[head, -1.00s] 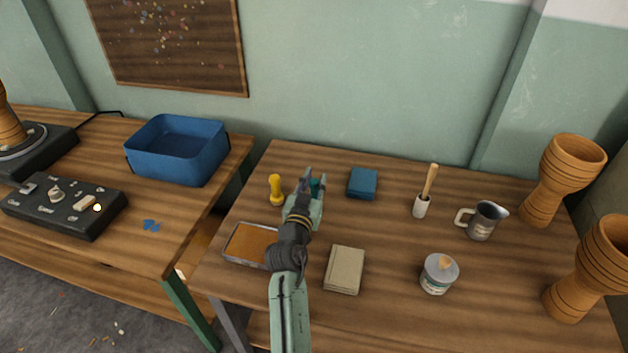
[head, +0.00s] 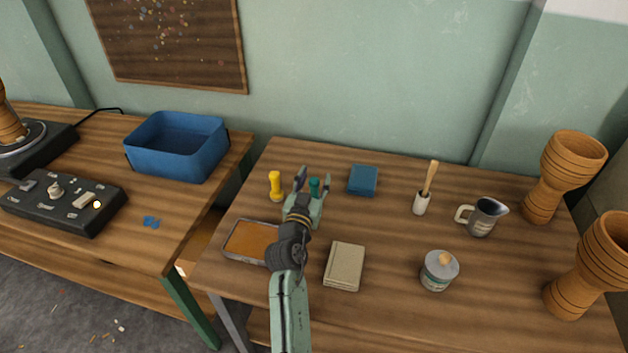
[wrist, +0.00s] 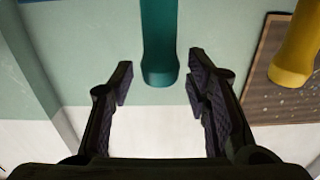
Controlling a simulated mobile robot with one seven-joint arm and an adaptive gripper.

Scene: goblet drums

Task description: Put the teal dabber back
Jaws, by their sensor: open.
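The teal dabber (head: 314,187) shows in the head view at the end of my arm, looking upright like the yellow dabber; its lower part is hidden by my gripper. My gripper (head: 311,180) is open, with its fingers spread around or just short of the teal dabber. In the wrist view the teal dabber (wrist: 159,45) comes down from the top edge, and its rounded end lies in the gap between the fingertips (wrist: 158,75). Clear space shows on both sides of it, so the fingers do not appear to touch it. The yellow dabber (head: 276,186) stands to the left.
An orange-brown pad tray (head: 229,252) and a beige book (head: 344,267) flank my arm. A blue block (head: 363,180) lies right of the gripper. A brush in a holder (head: 422,203), jug (head: 484,218), lidded pot (head: 438,272) and goblet drums (head: 560,175) stand further right.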

